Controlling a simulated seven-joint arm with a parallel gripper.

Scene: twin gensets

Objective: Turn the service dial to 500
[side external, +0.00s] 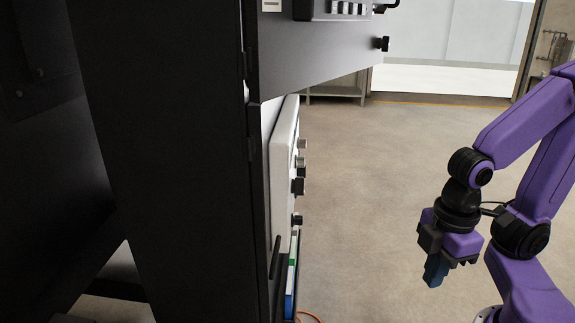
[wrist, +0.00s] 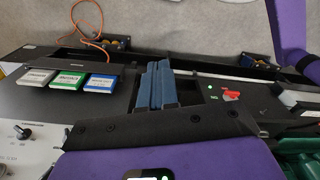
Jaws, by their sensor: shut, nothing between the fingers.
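A pale control panel (side external: 284,165) on the dark cabinet shows nearly edge-on in the side external view, with several dark knobs (side external: 299,186) sticking out. I cannot tell which one is the service dial, and the dial markings are hidden from this side. In the wrist view a black knob (wrist: 22,131) sits on a pale panel corner at the lower left; its lettering is too small to read. My gripper (side external: 435,275) points down, well right of the panel, touching nothing. Its blue fingers (wrist: 162,84) are together and empty.
A dark door (side external: 318,58) juts out above the panel. The wrist view shows white (wrist: 37,80), green (wrist: 68,80) and blue (wrist: 102,83) modules, an orange cable (wrist: 92,40) and a red switch (wrist: 231,97). Open floor lies between the cabinet and my arm.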

